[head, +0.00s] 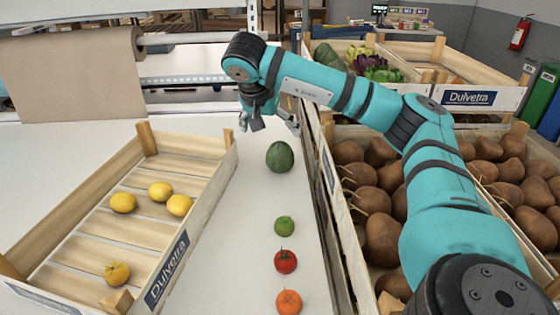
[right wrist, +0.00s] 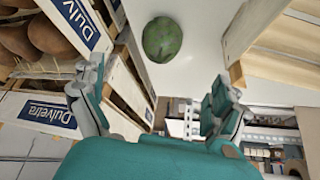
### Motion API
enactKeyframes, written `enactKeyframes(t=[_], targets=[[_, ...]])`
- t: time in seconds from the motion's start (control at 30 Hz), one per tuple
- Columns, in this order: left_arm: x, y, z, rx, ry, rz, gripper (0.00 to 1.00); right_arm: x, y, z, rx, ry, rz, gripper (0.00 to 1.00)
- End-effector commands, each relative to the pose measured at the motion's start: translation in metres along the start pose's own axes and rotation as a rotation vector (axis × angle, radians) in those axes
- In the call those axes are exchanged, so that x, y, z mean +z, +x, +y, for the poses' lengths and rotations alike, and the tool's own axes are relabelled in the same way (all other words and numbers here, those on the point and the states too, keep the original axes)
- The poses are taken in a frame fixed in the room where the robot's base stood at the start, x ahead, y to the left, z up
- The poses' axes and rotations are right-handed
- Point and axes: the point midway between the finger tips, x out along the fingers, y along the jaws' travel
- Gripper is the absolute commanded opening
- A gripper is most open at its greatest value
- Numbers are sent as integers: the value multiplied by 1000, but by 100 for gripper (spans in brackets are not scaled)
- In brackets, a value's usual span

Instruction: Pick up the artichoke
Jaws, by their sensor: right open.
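The artichoke (head: 280,157), a dark green rounded thing, rests on the white table between the slatted crate and the crates at right. It also shows in the right wrist view (right wrist: 162,40), at the top middle. My right gripper (head: 274,122) is open and empty, at the table's far side, beyond the artichoke and apart from it. In the right wrist view the two fingers (right wrist: 155,95) are spread wide, with the artichoke ahead of the gap between them. My left gripper is not in view.
A slatted crate (head: 205,217) with several yellow fruits stands at left. A lime (head: 284,226), a tomato (head: 286,261) and an orange (head: 289,302) line up nearer on the table. Crates of brown produce (head: 382,240) border the right side. A paper roll (head: 75,68) stands at back left.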

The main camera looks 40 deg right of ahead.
Motion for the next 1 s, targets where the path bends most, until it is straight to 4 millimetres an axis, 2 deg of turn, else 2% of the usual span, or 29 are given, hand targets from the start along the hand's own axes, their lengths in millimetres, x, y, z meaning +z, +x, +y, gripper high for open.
enactKeyframes(t=[0.1,0.3,0.4,0.63,0.83,1.0], targets=[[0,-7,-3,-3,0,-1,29,-1,26,2,7,1,-2,100],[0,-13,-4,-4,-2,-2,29,-1,66,1,5,1,-1,100],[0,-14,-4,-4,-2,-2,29,0,78,1,3,1,0,100],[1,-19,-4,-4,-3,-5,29,0,94,1,3,0,-1,100],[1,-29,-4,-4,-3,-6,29,3,124,0,5,0,-1,100],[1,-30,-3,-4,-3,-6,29,3,138,0,1,0,-1,100]])
